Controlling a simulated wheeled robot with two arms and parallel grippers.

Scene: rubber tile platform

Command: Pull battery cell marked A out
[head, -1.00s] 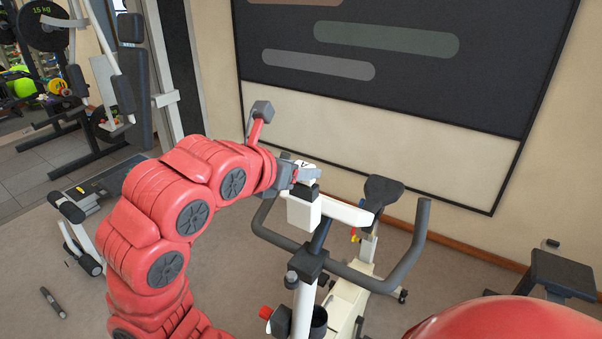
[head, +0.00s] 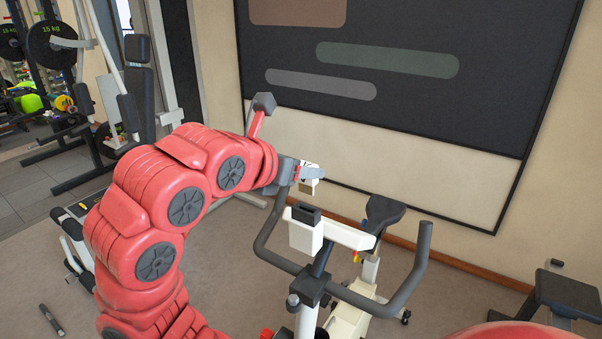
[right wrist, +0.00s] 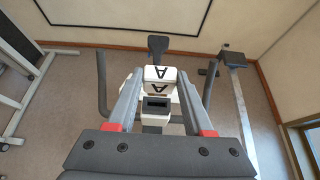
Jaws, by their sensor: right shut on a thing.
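The battery cell (head: 309,187) marked A is a small white block with a tan lower part. In the head view it hangs above the white console (head: 304,236) of the exercise bike, apart from it. My right gripper (head: 311,173) is shut on it. In the right wrist view the cell (right wrist: 160,73) sits between the two fingers of the right gripper (right wrist: 159,76), and its black letter A shows on two faces. Below it is the console's dark, empty-looking slot (right wrist: 156,105). My left gripper is not in view.
The bike's dark handlebars (head: 404,270) curve around the console, with the seat (head: 384,212) behind. A wall with a dark board (head: 400,100) stands at the back. Weight machines (head: 138,90) are at the left, and a dark bench (head: 568,289) at the right. Air above the console is free.

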